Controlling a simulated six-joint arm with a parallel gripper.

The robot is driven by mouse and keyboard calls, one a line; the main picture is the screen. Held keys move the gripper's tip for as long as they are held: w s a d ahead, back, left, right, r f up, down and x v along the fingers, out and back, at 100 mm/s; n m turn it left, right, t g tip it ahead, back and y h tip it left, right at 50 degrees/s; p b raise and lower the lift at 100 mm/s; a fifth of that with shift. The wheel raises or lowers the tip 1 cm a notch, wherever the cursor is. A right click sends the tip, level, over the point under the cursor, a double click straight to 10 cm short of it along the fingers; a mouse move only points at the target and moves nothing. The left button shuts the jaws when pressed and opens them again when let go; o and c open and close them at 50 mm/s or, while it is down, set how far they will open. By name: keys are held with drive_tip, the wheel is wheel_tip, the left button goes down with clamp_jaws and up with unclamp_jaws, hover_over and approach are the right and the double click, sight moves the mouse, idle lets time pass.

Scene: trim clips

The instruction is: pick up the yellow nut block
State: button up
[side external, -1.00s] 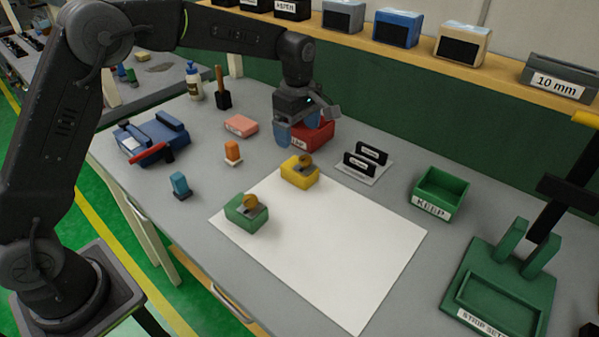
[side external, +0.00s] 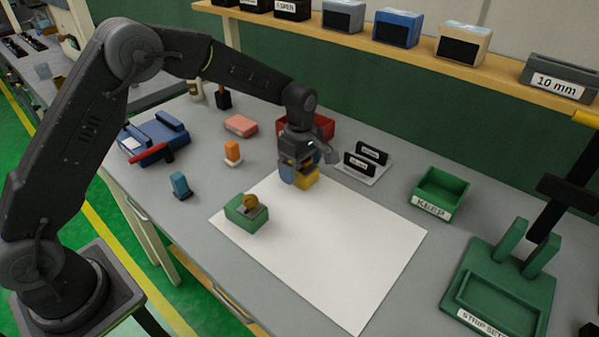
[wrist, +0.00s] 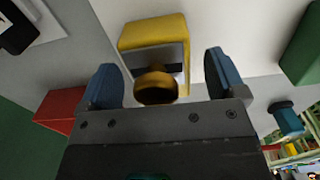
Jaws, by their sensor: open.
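The yellow nut block (side external: 307,180) sits at the back corner of the white sheet, partly hidden by my gripper in the side view. In the wrist view the yellow block (wrist: 152,33) carries a grey plate and a round brass nut (wrist: 156,87). My gripper (side external: 297,176) is low over the block. Its two blue fingers (wrist: 161,80) are open, one to each side of the nut, with a gap on both sides. A green nut block (side external: 246,214) with a similar brass nut stands on the left edge of the sheet.
A red bin (side external: 318,126) stands close behind my gripper. Two black cards on a small tray (side external: 366,162) are to its right. A green KEEP bin (side external: 441,191) and a green fixture (side external: 500,285) stand further right. The white sheet (side external: 335,255) is clear in front.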

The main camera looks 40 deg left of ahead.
drive_tip(key=shift+c, duration=0.3)
drive_tip(key=c, duration=1.1)
drive_tip(key=shift+o, duration=0.2)
drive_tip(key=shift+r, duration=0.1)
